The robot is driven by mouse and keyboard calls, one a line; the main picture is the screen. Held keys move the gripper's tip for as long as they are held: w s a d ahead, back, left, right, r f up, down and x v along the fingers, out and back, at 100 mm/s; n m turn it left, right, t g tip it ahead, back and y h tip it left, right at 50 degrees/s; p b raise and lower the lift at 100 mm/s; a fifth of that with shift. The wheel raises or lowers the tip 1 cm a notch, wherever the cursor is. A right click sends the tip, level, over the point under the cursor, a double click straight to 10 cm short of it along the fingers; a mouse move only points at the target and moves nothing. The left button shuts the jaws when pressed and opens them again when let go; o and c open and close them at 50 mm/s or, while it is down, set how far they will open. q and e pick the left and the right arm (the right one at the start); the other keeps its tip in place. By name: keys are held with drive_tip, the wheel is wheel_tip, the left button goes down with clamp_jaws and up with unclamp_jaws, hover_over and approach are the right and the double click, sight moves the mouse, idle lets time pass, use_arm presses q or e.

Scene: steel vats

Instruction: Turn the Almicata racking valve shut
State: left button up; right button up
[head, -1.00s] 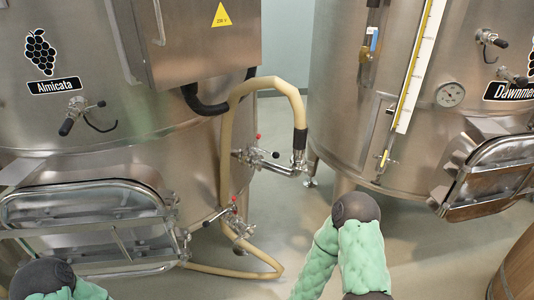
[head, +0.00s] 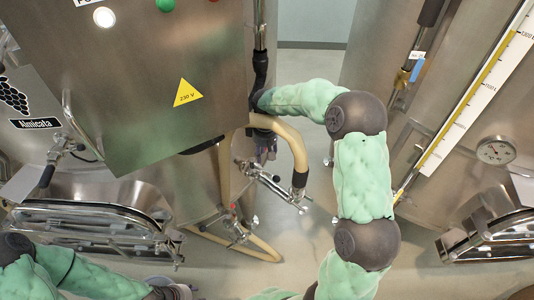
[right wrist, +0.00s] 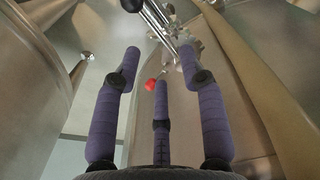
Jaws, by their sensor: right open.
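The Almicata vat is the steel tank on the left, with its name plate (head: 35,123). Two steel valves stick out of its right side: an upper one (head: 272,184) at the hose end and a lower one (head: 236,230) with a small red part. I cannot tell which is the racking valve. My right gripper (head: 266,146) is open and empty just above the upper valve, partly behind the hose. In the right wrist view its spread fingers (right wrist: 160,62) face steel valve parts (right wrist: 165,28) and a red knob (right wrist: 150,84), apparently untouched. My left gripper shows only partly at the bottom edge.
A beige hose (head: 298,150) loops beside the upper valve and close to my right gripper. A steel control box (head: 150,90) with a yellow 230 V sign overhangs at the left. Another vat (head: 480,110) with a gauge stands right. Floor between the vats is open.

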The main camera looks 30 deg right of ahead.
sight(267, 173)
drive_tip(key=f, duration=0.6)
drive_tip(key=d+f, duration=0.1)
drive_tip(key=f, duration=0.2)
drive_tip(key=shift+w+f, duration=0.1)
drive_tip(key=shift+f, duration=0.1)
drive_tip(key=shift+c, duration=0.2)
clamp_jaws()
